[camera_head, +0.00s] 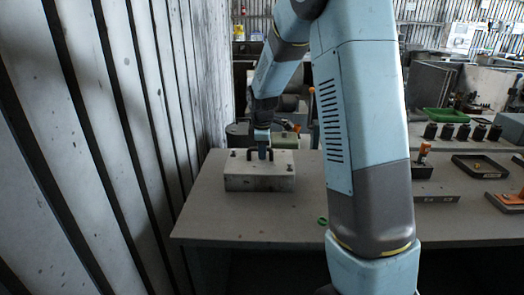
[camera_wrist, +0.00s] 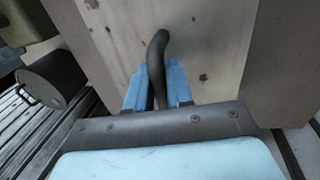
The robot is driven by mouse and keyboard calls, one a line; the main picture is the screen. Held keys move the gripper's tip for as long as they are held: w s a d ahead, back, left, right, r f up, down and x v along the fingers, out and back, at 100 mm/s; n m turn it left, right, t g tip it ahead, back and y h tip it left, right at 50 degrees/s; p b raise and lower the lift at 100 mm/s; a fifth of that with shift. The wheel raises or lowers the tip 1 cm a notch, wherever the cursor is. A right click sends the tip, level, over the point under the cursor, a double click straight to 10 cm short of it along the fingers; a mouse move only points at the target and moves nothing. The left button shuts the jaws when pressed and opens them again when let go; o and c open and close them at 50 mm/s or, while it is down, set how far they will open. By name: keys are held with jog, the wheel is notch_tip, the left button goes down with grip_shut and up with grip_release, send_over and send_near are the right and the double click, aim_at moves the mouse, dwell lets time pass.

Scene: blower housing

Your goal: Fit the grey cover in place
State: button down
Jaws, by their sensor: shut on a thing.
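The grey cover (camera_head: 259,182) shows as a pale, block-like piece with dark handles on top, at the left part of the table. In the wrist view its pale, spotted face (camera_wrist: 215,45) fills the upper middle. My gripper (camera_head: 264,152) comes down from above at the middle of the cover. In the wrist view the two blue fingers of my gripper (camera_wrist: 161,82) are shut on a dark curved handle (camera_wrist: 157,50) of the cover. I cannot tell whether the cover rests on the table or is slightly raised.
The grey table (camera_head: 260,222) has bare room in front of the cover. A slatted wall (camera_head: 120,130) stands close on the left. A green ring (camera_head: 322,221) lies near the front edge. Dark trays (camera_head: 478,167), several black knobs (camera_head: 463,133) and a green tray (camera_head: 443,115) are at right.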

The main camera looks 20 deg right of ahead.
jog(key=shift+f, duration=0.1)
jog(key=c, duration=1.4)
grip_release()
jog(key=shift+o, duration=0.7)
jog(key=shift+w+f, duration=0.15)
jog(key=shift+w, duration=0.05)
jog(key=o, duration=0.8)
jog(key=shift+s, duration=0.1)
jog(key=shift+r, duration=0.2)
jog(key=shift+r, duration=3.85)
